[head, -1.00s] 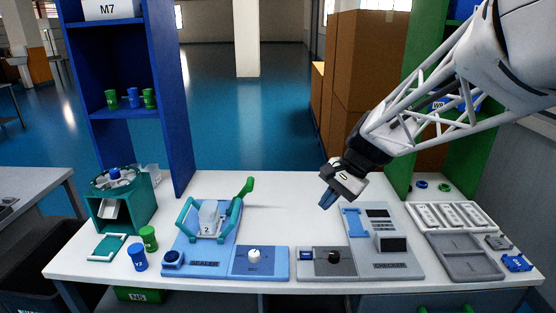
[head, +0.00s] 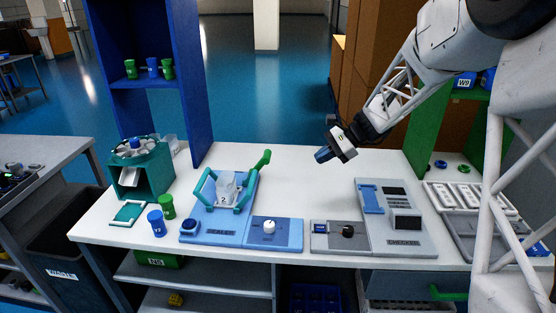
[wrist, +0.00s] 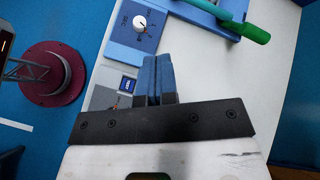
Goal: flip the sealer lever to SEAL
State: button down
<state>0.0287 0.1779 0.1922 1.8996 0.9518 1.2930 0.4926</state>
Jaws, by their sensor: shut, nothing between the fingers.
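The sealer (head: 207,222) is a blue station on the left half of the white table. Its lever (head: 263,160) has a green grip that sticks up at the back right of the station. In the wrist view the green lever grip (wrist: 250,33) shows at the top right. A teal frame (head: 211,192) stands around a white pouch-like piece on the sealer. My gripper (head: 321,155) has blue fingers, shut and empty. It is above the back of the table, to the right of the lever and apart from it. In the wrist view its fingers (wrist: 157,75) are pressed together.
A blue dial panel (head: 270,233) adjoins the sealer, with a grey dial panel (head: 338,237) and the checker (head: 396,218) to its right. Blue and green cups (head: 157,222) stand left. The table (head: 300,180) is bare between lever and gripper.

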jog(key=w+a+f+m+y, duration=0.1)
jog(key=w+f+m+y, duration=0.1)
jog(key=w+f, duration=0.5)
jog(key=w+a+f+m+t+y, duration=0.1)
jog(key=w+f+m+y, duration=0.2)
jog(key=w+f, duration=0.5)
jog(key=shift+w+m+t+y, duration=0.3)
jog(key=shift+w+m, duration=0.4)
jog(key=shift+w, duration=1.9)
jog(key=shift+a, duration=0.2)
send_near(259, 166)
jog(key=w+f, duration=0.1)
jog(key=w, duration=0.1)
jog(key=shift+s+a+r, duration=0.1)
jog(key=shift+a+r, duration=0.35)
jog(key=shift+a, duration=0.25)
jog(key=shift+a+r, duration=0.5)
jog(key=shift+a, duration=0.15)
jog(key=shift+r, duration=0.1)
jog(key=shift+a+r, duration=0.2)
